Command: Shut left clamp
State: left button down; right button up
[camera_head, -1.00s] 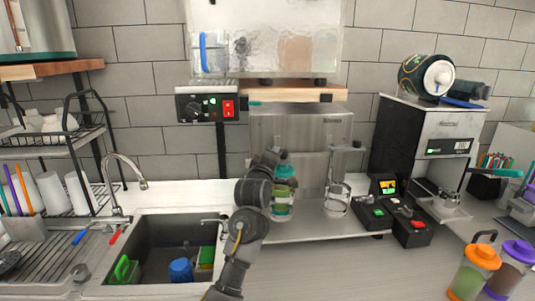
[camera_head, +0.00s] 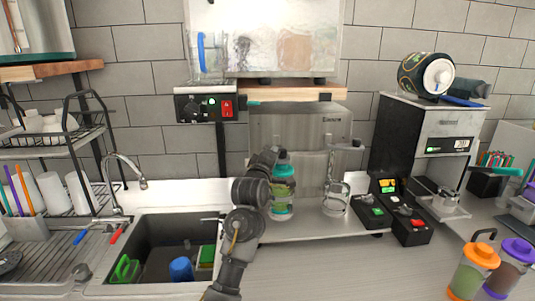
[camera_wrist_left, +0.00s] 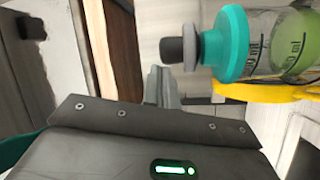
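The metal sealer (camera_head: 302,130) stands at the back of the counter. A clear bottle (camera_head: 282,202) with a teal lid and green content stands upright at its left station; the teal lid also shows in the left wrist view (camera_wrist_left: 235,45). The left clamp cannot be made out clearly behind my arm and the bottle. The right clamp (camera_head: 345,147) is raised on a post above an empty ring holder (camera_head: 336,200). My left gripper (camera_head: 266,158) is just left of the bottle, at lid height. Its fingers cannot be made out clearly. My right gripper is not in view.
A sink (camera_head: 165,245) with a blue cup lies left of my arm. A black button box (camera_head: 390,212) stands right of the holders. Two lidded bottles, orange (camera_head: 472,268) and purple (camera_head: 508,268), stand at front right.

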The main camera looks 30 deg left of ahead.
pick_arm(q)
jog(key=s+d+b, duration=0.3)
jog(key=s+d, duration=0.2)
jog(key=s, duration=0.2)
jog(key=shift+d+y, duration=0.4)
jog(key=shift+d, duration=0.1)
jog(key=shift+r, duration=0.1)
